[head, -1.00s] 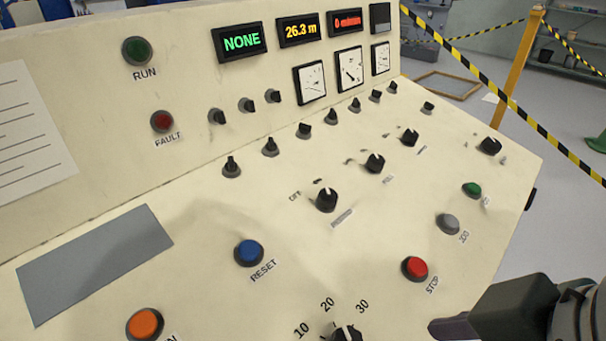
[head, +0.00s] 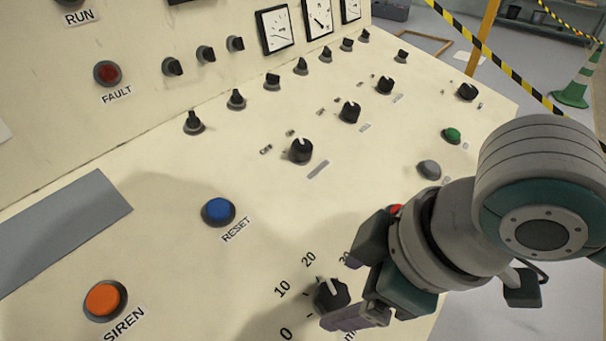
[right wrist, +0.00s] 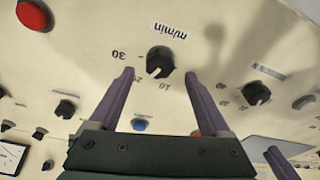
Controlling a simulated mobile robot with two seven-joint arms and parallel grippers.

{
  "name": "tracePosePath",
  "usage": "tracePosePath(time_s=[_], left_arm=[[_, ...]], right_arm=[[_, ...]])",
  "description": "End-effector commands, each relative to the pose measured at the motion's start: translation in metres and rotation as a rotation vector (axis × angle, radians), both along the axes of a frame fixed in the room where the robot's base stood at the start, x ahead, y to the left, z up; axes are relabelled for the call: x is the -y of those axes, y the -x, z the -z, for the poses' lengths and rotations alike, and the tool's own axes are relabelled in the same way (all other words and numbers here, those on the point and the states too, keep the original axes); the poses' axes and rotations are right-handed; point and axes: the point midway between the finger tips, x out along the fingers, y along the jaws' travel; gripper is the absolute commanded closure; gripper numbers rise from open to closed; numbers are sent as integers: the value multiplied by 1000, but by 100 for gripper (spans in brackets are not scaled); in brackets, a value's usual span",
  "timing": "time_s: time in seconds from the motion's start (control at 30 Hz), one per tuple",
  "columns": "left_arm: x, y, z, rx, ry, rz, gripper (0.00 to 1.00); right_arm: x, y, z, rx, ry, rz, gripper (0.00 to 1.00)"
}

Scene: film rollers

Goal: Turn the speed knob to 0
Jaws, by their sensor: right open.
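The speed knob (head: 332,297) is black with a white pointer, on the sloping cream panel. Its scale reads 0, 10, 20 and more, and its pointer is near the 20 mark. My right gripper (head: 354,284) is open over the knob, its fingers on either side. In the right wrist view the knob (right wrist: 160,62) shows between the two purple fingertips, with the m/min label (right wrist: 169,31) beyond it. I cannot tell whether the fingers touch it. My right wrist hides part of the scale in the head view.
The orange SIREN button (head: 105,300) and blue RESET button (head: 218,211) are left of the knob. The red stop button (head: 396,210) is mostly hidden behind my right gripper. Several black selector knobs line the panel farther back. Another scaled knob (right wrist: 256,93) shows in the right wrist view.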

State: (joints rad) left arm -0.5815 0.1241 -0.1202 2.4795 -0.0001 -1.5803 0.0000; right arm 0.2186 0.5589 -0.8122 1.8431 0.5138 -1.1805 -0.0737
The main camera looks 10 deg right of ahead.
Motion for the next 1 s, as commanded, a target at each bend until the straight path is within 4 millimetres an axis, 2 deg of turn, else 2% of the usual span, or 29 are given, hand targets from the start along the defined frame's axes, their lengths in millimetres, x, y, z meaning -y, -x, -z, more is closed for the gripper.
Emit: tracePosePath(time_s=[0.03, 0.2, 0.5, 1.0], left_arm=[[0, 0, 4, 0, -1, 1, 50], [0, 0, 8, 0, -1, 1, 50], [0, 0, 8, 1, -1, 0, 50], [2, -1, 7, 3, 9, -7, 50]], right_arm=[[-2, -2, 9, 0, 0, 1, 19], [-7, -7, 23, 1, 1, 0, 19], [-7, -8, 25, 1, 0, 0, 19], [-7, -8, 24, 1, 1, 0, 74]])
